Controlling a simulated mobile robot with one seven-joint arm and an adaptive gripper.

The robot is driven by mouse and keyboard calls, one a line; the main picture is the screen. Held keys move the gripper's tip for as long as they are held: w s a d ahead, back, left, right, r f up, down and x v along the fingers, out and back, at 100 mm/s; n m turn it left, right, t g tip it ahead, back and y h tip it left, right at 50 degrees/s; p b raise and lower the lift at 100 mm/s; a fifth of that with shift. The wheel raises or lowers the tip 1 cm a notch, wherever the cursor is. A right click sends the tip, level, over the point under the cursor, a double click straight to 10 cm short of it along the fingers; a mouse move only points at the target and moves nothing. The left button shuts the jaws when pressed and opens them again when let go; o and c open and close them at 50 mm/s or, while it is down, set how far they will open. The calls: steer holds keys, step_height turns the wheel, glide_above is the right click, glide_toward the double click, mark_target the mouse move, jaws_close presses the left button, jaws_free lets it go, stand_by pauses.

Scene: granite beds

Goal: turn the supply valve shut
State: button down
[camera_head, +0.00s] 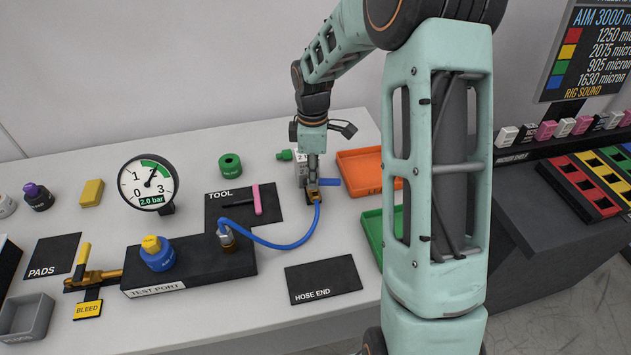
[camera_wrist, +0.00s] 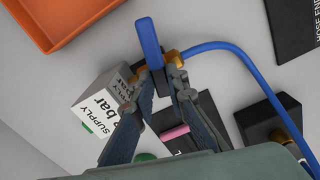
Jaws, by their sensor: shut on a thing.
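The supply valve has a blue lever handle (camera_head: 328,182) on a brass body (camera_head: 315,195), in front of the grey supply box (camera_head: 301,158). The handle points right in the head view. In the wrist view the blue handle (camera_wrist: 149,40) sticks out beyond my fingertips, with the brass body (camera_wrist: 177,58) beside it. My gripper (camera_head: 313,179) comes down from above. Its fingers (camera_wrist: 160,76) are closed on the handle in the wrist view; the exact contact is partly hidden. A blue hose (camera_head: 285,246) runs from the valve to the test port block (camera_head: 190,267).
The gauge (camera_head: 148,183) stands behind the test port and reads around 2 bar. An orange tray (camera_head: 371,162) and a green tray (camera_head: 371,226) lie right of the valve. A pink-handled tool (camera_head: 257,200) lies on the tool mat. The hose end mat (camera_head: 323,280) is empty.

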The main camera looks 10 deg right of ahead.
steer(key=shift+r+n+p, duration=0.2)
steer(key=shift+n+p, duration=0.4)
steer(key=shift+n, duration=0.6)
steer(key=c, duration=2)
jaws_free()
steer(key=shift+f, duration=0.15)
steer(key=shift+c, duration=0.2)
steer(key=shift+b, duration=0.3)
step_height(320, 180, up, 6)
steer(key=p, duration=0.5)
